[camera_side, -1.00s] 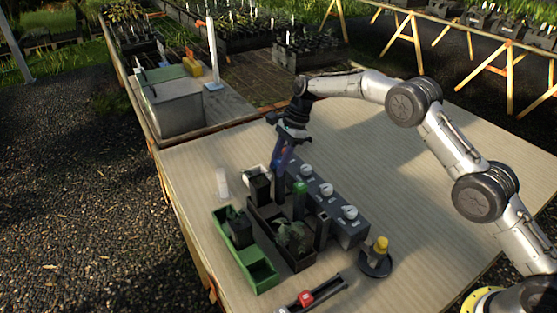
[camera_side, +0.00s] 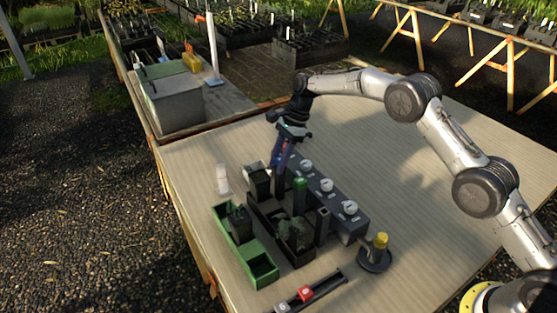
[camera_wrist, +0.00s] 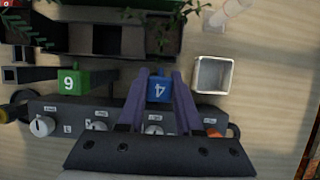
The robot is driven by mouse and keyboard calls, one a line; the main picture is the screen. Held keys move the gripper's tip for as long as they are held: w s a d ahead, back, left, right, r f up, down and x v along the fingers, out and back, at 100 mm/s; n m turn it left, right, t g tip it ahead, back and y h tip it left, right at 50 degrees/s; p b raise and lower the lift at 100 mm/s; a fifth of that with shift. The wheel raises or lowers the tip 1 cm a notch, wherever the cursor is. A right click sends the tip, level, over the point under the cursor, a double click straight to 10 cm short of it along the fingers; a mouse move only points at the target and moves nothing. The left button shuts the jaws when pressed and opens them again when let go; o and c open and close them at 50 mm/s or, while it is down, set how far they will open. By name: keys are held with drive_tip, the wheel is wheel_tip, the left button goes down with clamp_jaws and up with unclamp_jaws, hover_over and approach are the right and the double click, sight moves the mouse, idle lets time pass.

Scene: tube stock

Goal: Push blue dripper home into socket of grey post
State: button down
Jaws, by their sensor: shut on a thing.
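My gripper (camera_side: 278,165) points down over the back end of the row of posts in the side view. In the wrist view its purple fingers (camera_wrist: 157,88) are shut on the blue dripper (camera_wrist: 158,89), marked 4. A dark grey post (camera_side: 279,186) stands directly below the fingers in the side view. The fingers hide the dripper's lower end, so I cannot tell how deep it sits in the socket. A green dripper (camera_side: 300,182), marked 6 in the wrist view (camera_wrist: 70,83), tops the neighbouring post. Another grey post (camera_side: 322,226) stands nearer the front.
A grey box with white knobs (camera_side: 327,186) runs close along the posts. A dark planter (camera_side: 298,262) and green tray (camera_side: 262,270) stand on the other side. A white square pot (camera_wrist: 213,75) is right of the fingers. A yellow-topped stand (camera_side: 379,242) is at the front right.

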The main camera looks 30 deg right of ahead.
drive_tip(key=shift+f, duration=0.1)
drive_tip(key=c, duration=0.5)
unclamp_jaws()
drive_tip(key=v, duration=1.4)
